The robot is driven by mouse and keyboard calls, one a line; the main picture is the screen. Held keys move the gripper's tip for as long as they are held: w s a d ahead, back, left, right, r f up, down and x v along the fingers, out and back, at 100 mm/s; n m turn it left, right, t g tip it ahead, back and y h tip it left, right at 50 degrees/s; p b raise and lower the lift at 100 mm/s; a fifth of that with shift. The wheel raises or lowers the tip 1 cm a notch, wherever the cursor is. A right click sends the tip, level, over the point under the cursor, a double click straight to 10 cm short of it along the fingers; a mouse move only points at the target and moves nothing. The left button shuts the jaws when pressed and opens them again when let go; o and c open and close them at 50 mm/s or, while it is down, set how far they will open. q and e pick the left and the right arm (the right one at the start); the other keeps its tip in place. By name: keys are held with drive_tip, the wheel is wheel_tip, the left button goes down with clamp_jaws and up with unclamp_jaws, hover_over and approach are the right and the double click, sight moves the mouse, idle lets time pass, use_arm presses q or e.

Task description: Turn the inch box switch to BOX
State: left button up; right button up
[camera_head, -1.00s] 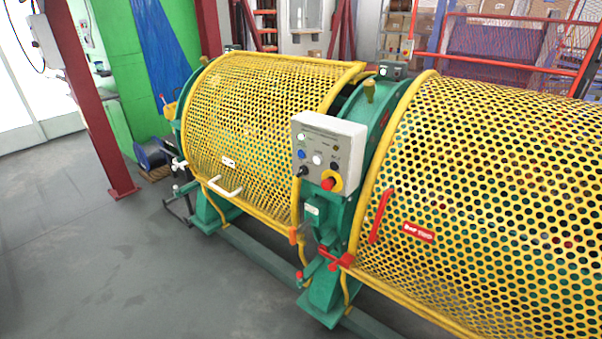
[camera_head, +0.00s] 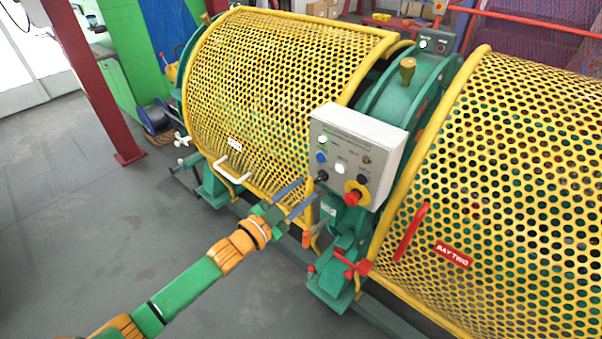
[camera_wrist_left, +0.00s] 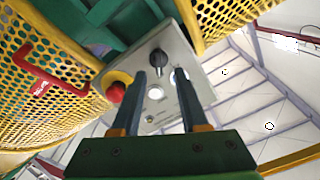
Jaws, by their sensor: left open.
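The inch box switch is a black knob (camera_head: 321,177) at the lower left of the grey-white control box (camera_head: 352,128). It also shows in the left wrist view (camera_wrist_left: 158,60), in line with the gap between my fingertips. My left gripper (camera_head: 309,189) is open, with its two blue-grey fingers pointing at the knob. In the left wrist view, the fingers (camera_wrist_left: 159,74) stand on either side of the knob's line; I cannot tell whether they touch it. The small lettering by the knob is unreadable. My right gripper is not in view.
A red emergency button on a yellow base (camera_head: 354,195) sits right of the knob. Lamps and buttons (camera_head: 340,167) are close above it. Yellow perforated guards (camera_head: 290,85) flank the box. A red-handled clamp (camera_head: 352,268) is below. The grey floor (camera_head: 90,225) at left is clear.

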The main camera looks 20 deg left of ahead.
sight(317, 180)
use_arm(q)
drive_tip(key=x, duration=0.4)
drive_tip(key=shift+d, duration=0.15)
drive_tip(key=shift+w+f, duration=0.2)
drive_tip(key=shift+w, duration=0.1)
drive_tip(key=shift+s+r, duration=0.1)
drive_tip(key=shift+s, duration=0.05)
clamp_jaws()
